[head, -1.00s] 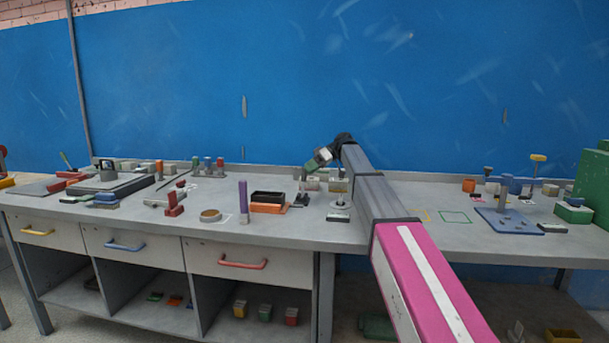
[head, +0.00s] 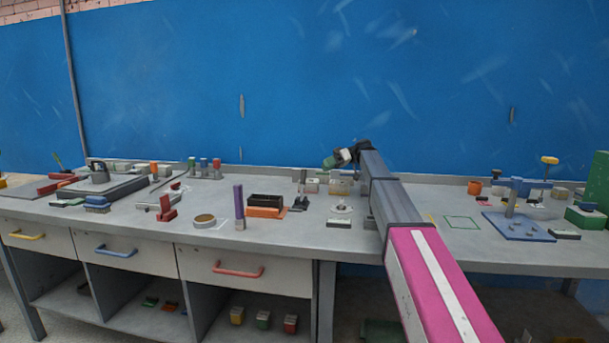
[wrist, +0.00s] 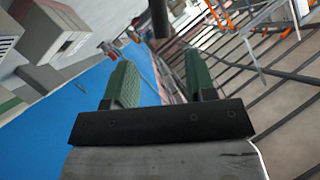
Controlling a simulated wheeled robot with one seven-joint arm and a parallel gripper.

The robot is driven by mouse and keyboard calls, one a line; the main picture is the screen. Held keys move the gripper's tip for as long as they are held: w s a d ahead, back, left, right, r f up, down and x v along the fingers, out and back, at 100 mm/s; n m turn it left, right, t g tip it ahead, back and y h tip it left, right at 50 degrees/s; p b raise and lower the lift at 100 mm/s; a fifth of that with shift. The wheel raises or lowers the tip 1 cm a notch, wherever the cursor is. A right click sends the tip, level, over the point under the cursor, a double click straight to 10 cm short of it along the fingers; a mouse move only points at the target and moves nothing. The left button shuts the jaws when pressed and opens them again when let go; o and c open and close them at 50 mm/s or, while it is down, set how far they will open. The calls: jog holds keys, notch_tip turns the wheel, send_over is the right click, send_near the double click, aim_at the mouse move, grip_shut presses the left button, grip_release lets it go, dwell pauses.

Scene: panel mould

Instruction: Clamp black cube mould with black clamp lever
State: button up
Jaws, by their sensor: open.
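A black open-topped box (head: 266,199), likely the black cube mould, sits on the grey workbench behind an orange block (head: 265,212). A small dark fixture with an upright part (head: 299,203), possibly the clamp with its lever, stands just right of it; its details are too small to tell. My gripper (head: 337,158) is raised above the back of the bench, right of the mould and apart from it. In the wrist view my gripper (wrist: 160,85) shows two green fingers spread apart with nothing between them. Neither mould nor clamp shows in the wrist view.
A blue plate with a post (head: 518,227) is far right, beyond a green square outline (head: 462,222).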

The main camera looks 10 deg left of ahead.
aim_at(304, 174)
jog(key=x, duration=1)
jog(key=shift+s+a, duration=0.1)
jog(key=shift+a, duration=0.2)
grip_shut()
